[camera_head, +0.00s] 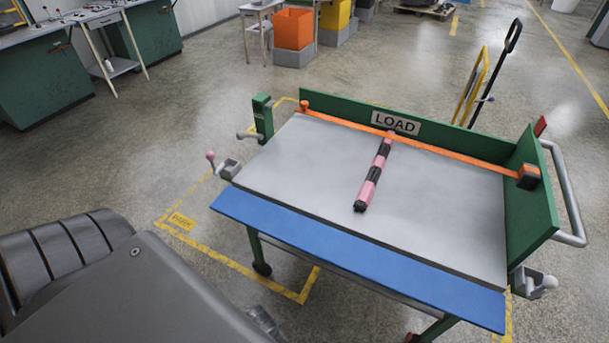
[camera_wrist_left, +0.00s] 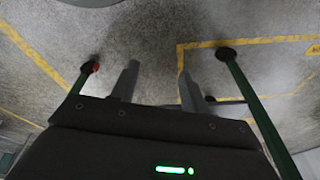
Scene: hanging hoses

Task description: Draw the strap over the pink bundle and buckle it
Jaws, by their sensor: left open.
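A pink bundle (camera_head: 368,188) with black bands lies on the grey top of a cart (camera_head: 290,165), its far end close to the back panel. An orange strap (camera_head: 440,151) runs along the back of the top, from an orange knob (camera_head: 304,104) at the left to a dark and orange block (camera_head: 529,177), perhaps the buckle, at the right. The strap passes behind the bundle's far end; I cannot tell whether they touch. My left gripper (camera_wrist_left: 157,85) is open and empty in the left wrist view, with floor between its fingers. My right gripper is not in view.
The cart has a blue front edge (camera_head: 350,254), a green back panel with a LOAD sign (camera_head: 396,122), and a metal handle (camera_head: 568,200) at right. A small clamp (camera_head: 229,169) sticks out at left. Green cart legs (camera_wrist_left: 250,108) flank my left gripper.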

